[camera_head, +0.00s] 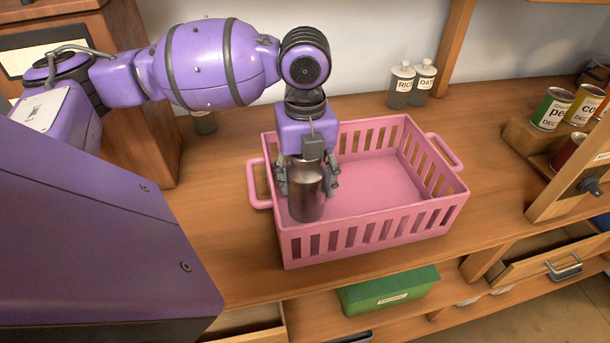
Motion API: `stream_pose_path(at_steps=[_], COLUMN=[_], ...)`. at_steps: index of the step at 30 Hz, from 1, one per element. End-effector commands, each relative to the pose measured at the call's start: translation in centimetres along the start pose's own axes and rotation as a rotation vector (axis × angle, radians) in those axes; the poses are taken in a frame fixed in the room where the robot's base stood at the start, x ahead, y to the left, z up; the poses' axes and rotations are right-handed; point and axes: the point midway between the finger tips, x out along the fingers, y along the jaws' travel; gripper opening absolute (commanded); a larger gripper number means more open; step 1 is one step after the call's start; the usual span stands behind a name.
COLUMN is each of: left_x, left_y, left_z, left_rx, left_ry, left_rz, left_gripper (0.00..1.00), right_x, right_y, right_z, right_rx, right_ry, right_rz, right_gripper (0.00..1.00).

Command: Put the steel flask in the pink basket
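The steel flask (306,200) is a shiny dark metal cylinder. It stands upright inside the left end of the pink basket (375,233), close to the front left corner. My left gripper (308,182) points down over the flask, with its fingers on either side of the flask's body. The fingers look closed against it. The gripper hides the flask's top. I cannot tell for sure whether its base rests on the basket floor. My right gripper is not in view.
The basket stands on a wooden counter (222,225). Two jars (402,85) stand behind it. Cans (552,109) sit on a wooden riser at the right. A green box (388,291) lies on a shelf below. The basket's right part is empty.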

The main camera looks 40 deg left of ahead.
Motion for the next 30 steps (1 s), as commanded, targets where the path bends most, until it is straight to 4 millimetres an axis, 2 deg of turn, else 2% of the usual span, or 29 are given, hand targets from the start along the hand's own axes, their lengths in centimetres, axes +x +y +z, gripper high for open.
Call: stream_pose_path(at_steps=[11, 14, 17, 24, 30], left_x=[-0.1, -0.8, -2.3, -7.6, -11.0], left_y=[0.0, 0.0, -0.1, -0.1, -0.1], left_z=[0.0, 0.1, 0.1, 0.1, 0.1], left_rx=[0.0, 0.0, 0.0, 0.0, 0.0], left_ry=[0.0, -0.002, -0.004, -0.003, -0.001], left_rz=[0.0, -0.001, -0.004, -0.005, -0.003], left_gripper=[0.63, 0.63, 0.63, 0.63, 0.63], right_x=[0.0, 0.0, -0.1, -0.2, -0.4], right_y=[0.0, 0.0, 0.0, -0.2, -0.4], right_z=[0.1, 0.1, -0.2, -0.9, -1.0], right_rx=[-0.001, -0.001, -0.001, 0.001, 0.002], right_ry=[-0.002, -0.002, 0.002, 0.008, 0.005], right_rz=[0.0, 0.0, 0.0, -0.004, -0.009], right_gripper=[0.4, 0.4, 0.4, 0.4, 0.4])
